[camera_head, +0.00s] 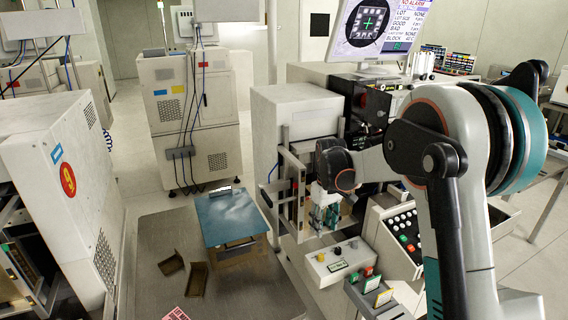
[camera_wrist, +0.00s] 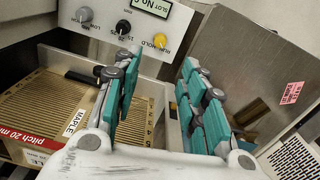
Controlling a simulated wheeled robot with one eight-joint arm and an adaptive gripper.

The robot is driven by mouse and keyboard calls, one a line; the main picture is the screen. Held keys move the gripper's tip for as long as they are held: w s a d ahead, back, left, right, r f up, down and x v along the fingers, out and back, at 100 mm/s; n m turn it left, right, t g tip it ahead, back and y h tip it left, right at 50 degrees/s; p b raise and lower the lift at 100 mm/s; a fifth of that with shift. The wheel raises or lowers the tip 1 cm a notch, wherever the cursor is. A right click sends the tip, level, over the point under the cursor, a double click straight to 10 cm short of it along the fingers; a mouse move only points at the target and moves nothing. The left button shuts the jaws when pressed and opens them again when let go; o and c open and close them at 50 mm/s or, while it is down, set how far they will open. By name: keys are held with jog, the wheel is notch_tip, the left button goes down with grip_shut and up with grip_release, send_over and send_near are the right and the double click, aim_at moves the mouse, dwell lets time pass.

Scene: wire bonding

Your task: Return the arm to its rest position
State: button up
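My arm rises at the right of the head view and reaches left to the wire bonding machine (camera_head: 300,110). My gripper (camera_head: 328,215) is at the machine's front, beside its loading area. In the wrist view my gripper (camera_wrist: 155,95) has two teal-padded fingers standing well apart, with nothing between them. A slotted brown magazine (camera_wrist: 60,100) with a "MAPLE" label and a red "pitch 20 mm" label lies left of the fingers. The fingers do not appear to grip it. A metal panel (camera_wrist: 260,50) is close on the right.
A control panel with knobs (camera_wrist: 140,25) is just beyond the fingers. Another machine (camera_head: 60,190) stands left. A monitor (camera_head: 372,28) is above the bonder.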

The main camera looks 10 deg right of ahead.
jog(key=s+r+m+t, duration=0.2)
jog(key=s+r+t, duration=0.1)
jog(key=s+r, duration=1.25)
jog(key=s+f+m+t, duration=0.2)
jog(key=s+m+t, duration=0.1)
jog(key=s, duration=1.5)
jog(key=shift+f+t, duration=0.3)
jog(key=shift+t, duration=0.2)
